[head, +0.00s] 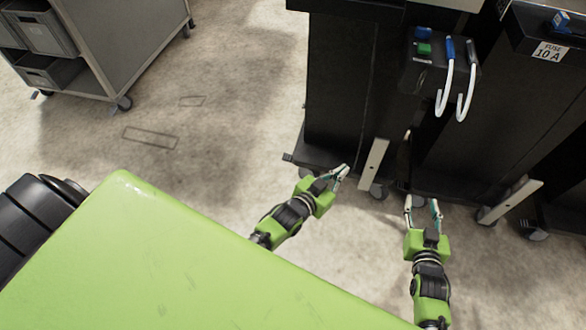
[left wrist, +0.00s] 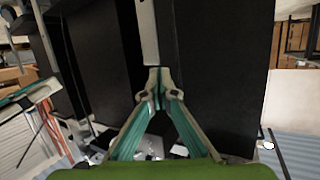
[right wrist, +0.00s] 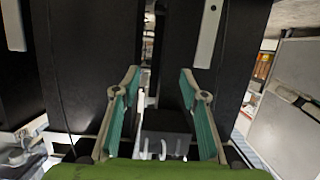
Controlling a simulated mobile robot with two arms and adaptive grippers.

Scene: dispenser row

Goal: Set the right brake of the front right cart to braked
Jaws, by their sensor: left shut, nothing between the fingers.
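Tall black carts on casters stand at the upper right of the head view: a nearer one (head: 335,90) and another (head: 465,135) to its right. I cannot tell for sure which is the front right cart. A pale grey bar (head: 373,165), likely a brake lever, stands steeply at the nearer cart's foot; another bar (head: 510,200) slants at the right one. My left gripper (head: 342,171) is shut and empty, just left of the first bar. A pale bar (left wrist: 148,30) is beyond its fingertips in the left wrist view. My right gripper (head: 422,202) is open and empty, between the two bars.
A black box with two white hooked tubes (head: 450,75) sits high between the carts. A grey drawer cabinet (head: 110,45) stands far left, with open floor (head: 230,110) between.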

